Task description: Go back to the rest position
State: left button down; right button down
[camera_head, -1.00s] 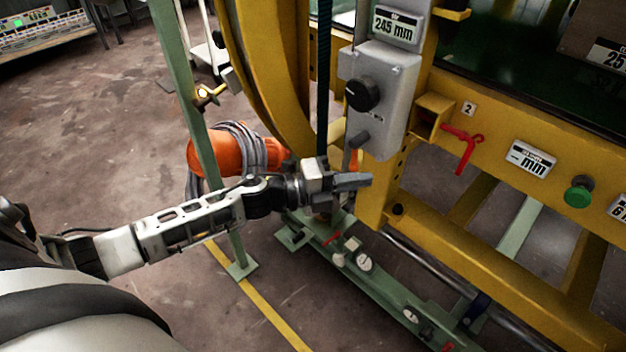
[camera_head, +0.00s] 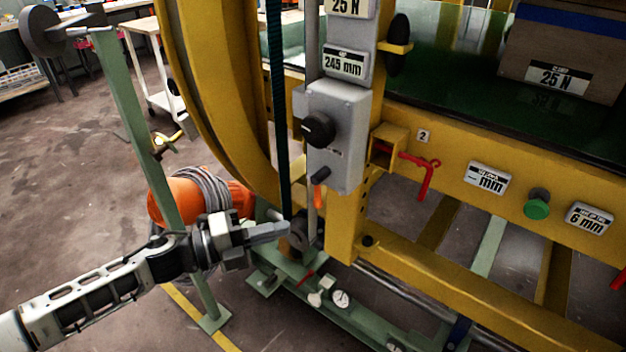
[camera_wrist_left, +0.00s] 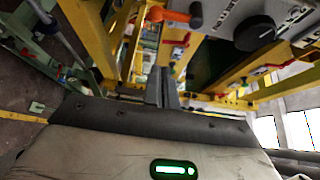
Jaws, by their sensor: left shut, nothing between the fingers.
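My left gripper (camera_head: 268,232) comes in from the lower left in the head view. Its fingers are shut with nothing between them and point right, in front of the yellow machine's lower frame. It is below the grey control box (camera_head: 335,135) with its black knob (camera_head: 318,129). In the left wrist view the closed fingers (camera_wrist_left: 161,88) point up the picture, and the black knob (camera_wrist_left: 254,33) and an orange-tipped lever (camera_wrist_left: 172,16) show beyond them. I cannot tell whether the fingers touch the frame. My right gripper is not in view.
The yellow machine frame (camera_head: 410,264) fills the right, with a red clamp handle (camera_head: 424,176) and a green button (camera_head: 537,204). A green post (camera_head: 128,120) and an orange drum with coiled grey hose (camera_head: 180,197) stand close behind my left arm. Open floor (camera_head: 70,180) lies at left.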

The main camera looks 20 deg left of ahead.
pick_arm(q)
jog(key=s+d+f+n+y, duration=0.4)
jog(key=s+f+n, duration=0.1)
jog(key=n, duration=0.7)
jog(key=s+d+f+n+g+y, duration=0.1)
jog(key=s+d+f+n+y, duration=0.4)
jog(key=n, duration=0.8)
jog(key=shift+s+d+f+n+p, duration=0.3)
jog(key=shift+s+f, duration=0.15)
jog(key=shift+s, duration=0.75)
